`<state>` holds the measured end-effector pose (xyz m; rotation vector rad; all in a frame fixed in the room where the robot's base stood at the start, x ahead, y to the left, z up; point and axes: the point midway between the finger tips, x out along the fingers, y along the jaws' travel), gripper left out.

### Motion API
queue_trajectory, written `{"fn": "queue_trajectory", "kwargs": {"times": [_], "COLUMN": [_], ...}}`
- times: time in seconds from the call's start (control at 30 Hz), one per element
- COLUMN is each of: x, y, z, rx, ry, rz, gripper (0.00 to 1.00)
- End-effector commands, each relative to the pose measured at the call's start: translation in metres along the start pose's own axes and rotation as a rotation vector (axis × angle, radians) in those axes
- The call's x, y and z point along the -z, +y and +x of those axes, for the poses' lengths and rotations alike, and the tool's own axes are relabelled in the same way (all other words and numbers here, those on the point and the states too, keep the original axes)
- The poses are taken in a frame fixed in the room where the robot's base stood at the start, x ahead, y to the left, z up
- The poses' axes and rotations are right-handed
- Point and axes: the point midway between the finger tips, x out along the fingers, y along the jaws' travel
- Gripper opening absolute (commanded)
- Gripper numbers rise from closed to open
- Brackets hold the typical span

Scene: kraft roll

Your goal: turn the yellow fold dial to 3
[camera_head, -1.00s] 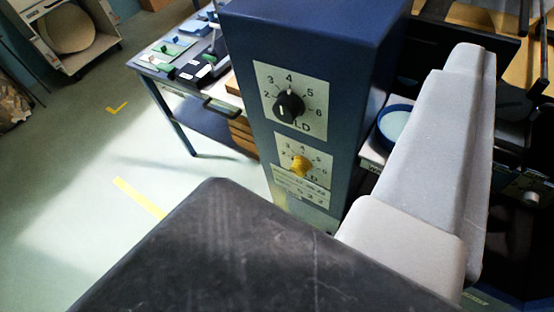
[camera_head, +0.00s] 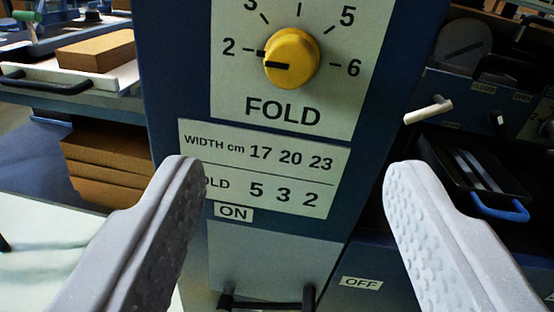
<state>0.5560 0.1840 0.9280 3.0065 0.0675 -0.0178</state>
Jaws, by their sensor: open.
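The yellow fold dial (camera_head: 291,58) sits on a white plate (camera_head: 330,110) marked FOLD, on the front of a blue machine column. Its black pointer line points left, close to the tick of the 2 and slightly below it. The numbers 2, 5 and 6 show, and the 3 is cut by the top edge; the 4 is out of view. My gripper (camera_head: 290,168) is open and empty. Its two grey fingers stand wide apart in the picture, below the dial and to either side of it, and do not touch it.
A width and fold table (camera_head: 265,165) is fixed below the dial, with an ON label (camera_head: 234,212) and a dark handle (camera_head: 268,300) lower down. A white lever (camera_head: 428,110) and a tray with a blue handle (camera_head: 497,212) are at right. Brown blocks (camera_head: 105,165) are at left.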

Motion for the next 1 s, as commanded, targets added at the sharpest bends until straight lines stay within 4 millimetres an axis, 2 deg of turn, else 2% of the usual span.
{"fn": "queue_trajectory", "kwargs": {"times": [0.57,0.87,1.0], "x": [0.003,0.006,0.001], "y": [0.003,0.005,0.004], "z": [0.028,0.055,0.075], "rx": [-0.008,-0.012,-0.013], "ry": [0.002,0.013,0.016], "rz": [-0.019,-0.016,-0.017], "gripper": [0.55,0.55,0.55]}}
